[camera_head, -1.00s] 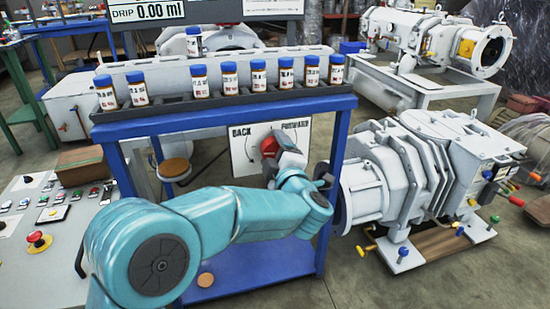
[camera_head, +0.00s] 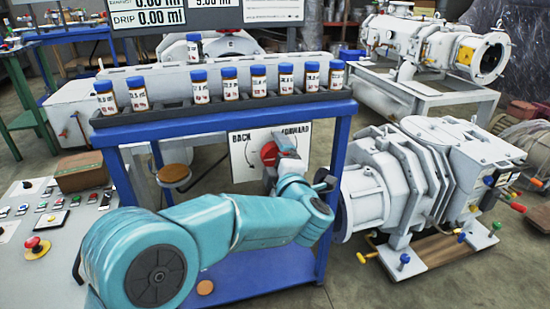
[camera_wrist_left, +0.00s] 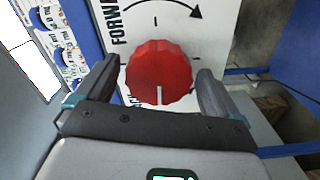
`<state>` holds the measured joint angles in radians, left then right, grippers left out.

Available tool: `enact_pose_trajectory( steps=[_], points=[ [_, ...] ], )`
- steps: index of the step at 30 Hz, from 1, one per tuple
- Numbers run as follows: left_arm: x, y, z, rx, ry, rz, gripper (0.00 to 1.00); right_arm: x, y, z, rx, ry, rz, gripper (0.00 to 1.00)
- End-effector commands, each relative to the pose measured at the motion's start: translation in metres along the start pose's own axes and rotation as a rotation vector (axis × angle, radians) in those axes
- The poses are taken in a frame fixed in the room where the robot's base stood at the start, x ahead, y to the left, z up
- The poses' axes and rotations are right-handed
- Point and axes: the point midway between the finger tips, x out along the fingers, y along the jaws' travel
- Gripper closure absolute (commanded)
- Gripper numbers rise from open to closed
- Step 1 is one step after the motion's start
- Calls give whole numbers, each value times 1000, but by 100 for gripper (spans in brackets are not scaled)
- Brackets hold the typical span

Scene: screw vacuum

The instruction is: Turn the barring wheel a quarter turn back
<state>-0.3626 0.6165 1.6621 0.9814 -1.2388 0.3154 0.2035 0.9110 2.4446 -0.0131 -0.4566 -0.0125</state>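The red barring wheel (camera_head: 269,154) sits on a white panel (camera_head: 243,166) marked BACK and FORWARD, on the front of the blue stand. In the left wrist view the red wheel (camera_wrist_left: 158,72) shows a white mark pointing down, away from the arrow printed beside FORWARD. My left gripper (camera_head: 280,148) is at the wheel, partly covering its right side in the head view. In the left wrist view my left gripper (camera_wrist_left: 158,78) has its two fingers apart, one on each side of the wheel, with narrow gaps showing. My right gripper is not in view.
Several blue-capped bottles (camera_head: 229,84) stand in a dark tray above the panel. A grey pump (camera_head: 400,180) is close on the right. A round brown-topped stool (camera_head: 174,174) and a control panel with a red button (camera_head: 36,246) are on the left.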

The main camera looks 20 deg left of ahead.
Motion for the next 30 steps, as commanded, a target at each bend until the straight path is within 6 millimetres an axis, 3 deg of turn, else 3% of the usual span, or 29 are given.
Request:
enact_pose_trajectory(
  steps=[7,11,24,30],
  points=[
    [-1,2,-1,-1,2,2,5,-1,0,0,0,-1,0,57],
    [-14,4,0,0,0,2,5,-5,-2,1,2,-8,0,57],
    [-124,4,0,2,-4,4,5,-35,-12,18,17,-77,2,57],
    [-154,2,0,0,-1,2,5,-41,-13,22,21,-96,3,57]
  ],
)
